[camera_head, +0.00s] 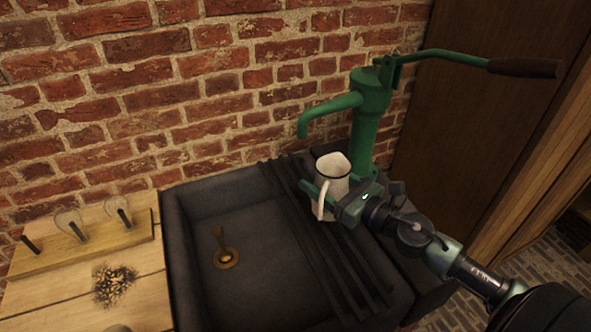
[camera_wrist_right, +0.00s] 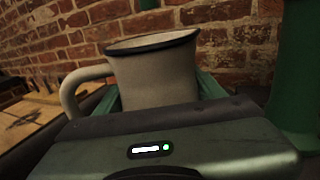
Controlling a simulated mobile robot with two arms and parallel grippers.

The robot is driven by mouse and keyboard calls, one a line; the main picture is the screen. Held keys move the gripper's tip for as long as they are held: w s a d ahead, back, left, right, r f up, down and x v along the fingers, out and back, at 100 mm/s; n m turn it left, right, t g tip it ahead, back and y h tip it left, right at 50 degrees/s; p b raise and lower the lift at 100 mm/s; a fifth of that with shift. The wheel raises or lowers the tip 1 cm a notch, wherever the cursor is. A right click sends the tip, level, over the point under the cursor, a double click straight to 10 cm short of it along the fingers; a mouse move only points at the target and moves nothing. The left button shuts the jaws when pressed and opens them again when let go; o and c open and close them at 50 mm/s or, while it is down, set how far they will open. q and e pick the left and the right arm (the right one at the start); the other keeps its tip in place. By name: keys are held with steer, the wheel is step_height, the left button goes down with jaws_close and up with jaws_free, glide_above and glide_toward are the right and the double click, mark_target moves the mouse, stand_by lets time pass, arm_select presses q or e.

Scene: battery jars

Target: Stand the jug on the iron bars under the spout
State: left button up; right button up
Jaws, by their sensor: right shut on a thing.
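The white enamel jug (camera_head: 331,172) with a dark rim is upright at the iron bars (camera_head: 297,212) that cross the right part of the sink. My right gripper (camera_head: 329,192) is shut on the jug, which also fills the middle of the right wrist view (camera_wrist_right: 155,75), its handle to the left. I cannot tell whether the jug's base touches the bars; the gripper hides part of it. The green spout (camera_head: 327,108) of the pump hangs above and to the left of the jug's mouth. My left gripper is not in view.
The green pump (camera_head: 368,120) stands just behind the jug, its lever (camera_head: 450,58) reaching right. The dark sink (camera_head: 190,250) holds a brass drain piece (camera_head: 226,256). A wooden counter (camera_head: 60,300) with glass bulbs (camera_head: 118,210) is at left. A brick wall (camera_head: 150,90) stands behind.

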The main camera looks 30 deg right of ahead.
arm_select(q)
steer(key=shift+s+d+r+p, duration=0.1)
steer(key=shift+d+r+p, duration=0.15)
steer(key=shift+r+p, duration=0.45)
arm_select(e)
steer(key=shift+w+a+f, duration=0.5)
steer(key=shift+w+f, duration=0.05)
steer(key=shift+w, duration=0.9)
steer(key=shift+w+a+f, duration=0.55)
steer(key=shift+w+f, duration=0.05)
steer(key=shift+w, duration=0.85)
steer(key=shift+w+a+f, duration=0.5)
steer(key=shift+w+f, duration=0.05)
steer(key=shift+w, duration=0.9)
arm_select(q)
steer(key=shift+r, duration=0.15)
arm_select(e)
steer(key=shift+f+b, duration=0.1)
steer(key=shift+b, duration=0.25)
steer(key=o, duration=1.8)
